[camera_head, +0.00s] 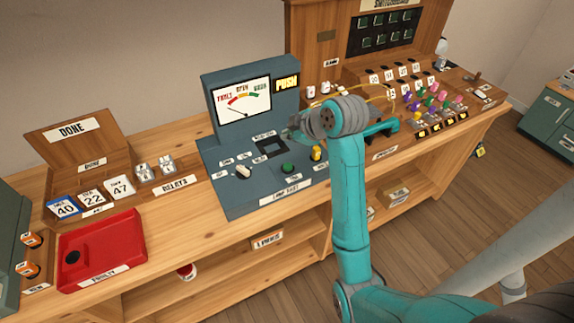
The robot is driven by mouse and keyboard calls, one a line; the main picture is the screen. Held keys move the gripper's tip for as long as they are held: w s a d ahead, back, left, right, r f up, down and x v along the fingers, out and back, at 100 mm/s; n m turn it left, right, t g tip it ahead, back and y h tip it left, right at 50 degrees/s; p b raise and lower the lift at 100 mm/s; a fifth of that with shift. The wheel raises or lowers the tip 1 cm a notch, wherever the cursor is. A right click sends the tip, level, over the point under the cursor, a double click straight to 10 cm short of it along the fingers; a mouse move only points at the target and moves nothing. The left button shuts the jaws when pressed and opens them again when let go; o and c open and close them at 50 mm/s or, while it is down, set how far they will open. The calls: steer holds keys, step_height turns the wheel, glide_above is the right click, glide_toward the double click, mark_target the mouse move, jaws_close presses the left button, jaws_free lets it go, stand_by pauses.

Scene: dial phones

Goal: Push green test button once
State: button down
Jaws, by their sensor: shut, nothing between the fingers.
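The green test button (288,168) sits on the sloped top of the blue-grey tester (225,187), left of a small yellow part (316,153). The tester's meter panel (242,103) stands behind it, with a lit sign (287,83) reading PUSH. My gripper (291,134) is shut and empty. In the picture it shows just above the green button, beside the dark square recess (270,147). I see clear space between gripper and button in the picture, but its height above the panel is hard to judge.
A white-capped knob (243,171) is on the tester's left. A red FAULTY tray (103,250) and a wooden DONE box (75,150) with numbered cards stand left. The switchboard (385,35) with coloured plugs and cords is right, behind my arm.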

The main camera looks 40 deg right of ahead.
mark_target(289, 167)
steer(key=shift+f, duration=4.4)
steer(key=shift+f, duration=0.15)
steer(key=shift+f, duration=0.3)
steer(key=shift+f, duration=0.5)
steer(key=shift+r, duration=0.95)
